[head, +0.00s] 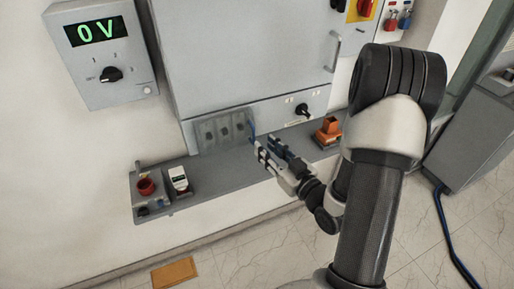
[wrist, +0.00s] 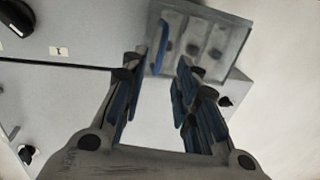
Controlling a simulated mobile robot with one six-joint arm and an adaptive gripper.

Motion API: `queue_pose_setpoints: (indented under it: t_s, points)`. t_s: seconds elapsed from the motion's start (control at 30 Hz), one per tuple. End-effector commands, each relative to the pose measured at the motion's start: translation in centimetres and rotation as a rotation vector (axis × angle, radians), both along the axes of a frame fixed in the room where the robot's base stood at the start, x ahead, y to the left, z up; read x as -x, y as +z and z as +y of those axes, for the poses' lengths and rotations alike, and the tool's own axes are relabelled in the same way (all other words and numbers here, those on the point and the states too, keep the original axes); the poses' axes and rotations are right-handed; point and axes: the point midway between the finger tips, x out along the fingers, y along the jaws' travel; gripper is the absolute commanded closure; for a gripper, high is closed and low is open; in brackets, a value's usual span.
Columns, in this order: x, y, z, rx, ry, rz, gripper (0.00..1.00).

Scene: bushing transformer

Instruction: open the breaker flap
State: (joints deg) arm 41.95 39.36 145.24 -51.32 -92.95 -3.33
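The breaker flap (head: 222,132) is a see-through grey cover low on the cabinet, lying over three dark breakers; it looks shut. It also shows at the top of the wrist view (wrist: 233,52). A blue handle (head: 252,131) stands upright at its right edge; in the wrist view the handle (wrist: 164,34) is at the flap's left side. My gripper (head: 268,148) is open and empty, just below and right of the handle. In the wrist view the handle lies ahead, roughly between the fingertips (wrist: 161,66). No contact can be made out.
A grey shelf (head: 232,181) runs under the cabinet. It holds a red round part (head: 146,187), a white device (head: 179,179) and an orange device (head: 328,130). A black knob (head: 303,110) is right of the flap. A panel reading 0 V (head: 104,60) hangs at upper left.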

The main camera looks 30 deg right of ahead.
Motion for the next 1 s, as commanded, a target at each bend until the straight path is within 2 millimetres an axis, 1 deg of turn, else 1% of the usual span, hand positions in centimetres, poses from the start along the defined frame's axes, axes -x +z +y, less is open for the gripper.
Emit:
queue_pose_setpoints:
  t_s: [0.03,0.1,0.2,0.33,0.47,0.7,1.0]
  points:
    - [-1.1,-0.1,0.3,0.003,0.007,-0.001,0.72]
    - [-2.4,0.0,0.5,0.002,0.006,-0.001,0.72]
    - [-3.9,0.1,0.7,0.002,0.003,-0.001,0.72]
    - [-5.1,0.0,0.8,0.001,0.001,0.001,0.72]
    - [-5.6,0.0,0.9,0.001,0.001,0.001,0.72]
    - [-5.6,0.0,0.9,0.000,0.000,0.001,0.72]
    - [-5.6,0.0,0.9,0.000,0.000,0.001,0.91]
